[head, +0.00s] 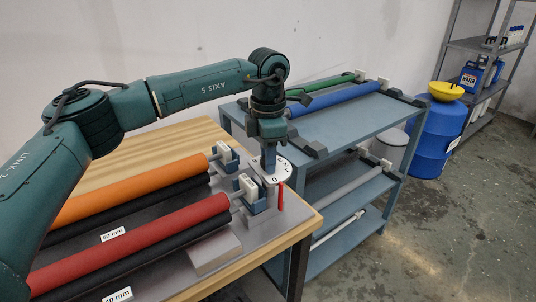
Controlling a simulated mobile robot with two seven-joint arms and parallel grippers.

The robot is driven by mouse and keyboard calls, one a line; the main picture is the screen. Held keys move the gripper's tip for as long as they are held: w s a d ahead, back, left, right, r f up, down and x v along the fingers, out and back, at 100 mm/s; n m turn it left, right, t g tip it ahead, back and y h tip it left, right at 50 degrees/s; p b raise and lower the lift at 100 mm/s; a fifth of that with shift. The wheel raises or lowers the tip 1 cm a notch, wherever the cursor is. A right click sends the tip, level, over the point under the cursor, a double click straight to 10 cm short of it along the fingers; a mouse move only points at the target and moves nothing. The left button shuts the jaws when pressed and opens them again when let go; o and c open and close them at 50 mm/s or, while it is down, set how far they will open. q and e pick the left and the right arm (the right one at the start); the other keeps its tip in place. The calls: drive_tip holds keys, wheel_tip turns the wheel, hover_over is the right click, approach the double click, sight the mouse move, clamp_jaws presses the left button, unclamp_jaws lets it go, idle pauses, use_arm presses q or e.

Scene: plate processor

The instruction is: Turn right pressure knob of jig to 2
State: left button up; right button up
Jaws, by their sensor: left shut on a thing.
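The jig (215,250) stands on the wooden table, with an orange roller (130,187) and a red roller (130,243) on it. At its right end is a round white dial (285,171) with dark markings; a "0" is readable near its front edge. My left gripper (269,166) points down over this dial and is shut on the pressure knob, which the fingers mostly hide. A thin red part (281,196) hangs at the dial's front right. I cannot read the knob's setting. My right gripper is out of view.
Black rollers lie beside the coloured ones. A blue-grey shelf cart (330,135) with green and blue rollers stands behind at the right. Farther right are a blue barrel (432,140) with a yellow funnel and a metal rack. The floor at the lower right is clear.

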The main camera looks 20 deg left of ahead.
use_arm(q)
drive_tip(key=m, duration=0.4)
drive_tip(key=shift+p, duration=0.3)
drive_tip(key=m, duration=0.4)
drive_tip(key=shift+m, duration=0.4)
drive_tip(key=m, duration=0.3)
drive_tip(key=shift+m, duration=0.3)
drive_tip(key=shift+d+m, duration=0.1)
drive_tip(key=shift+m, duration=1.9)
drive_tip(key=o, duration=1)
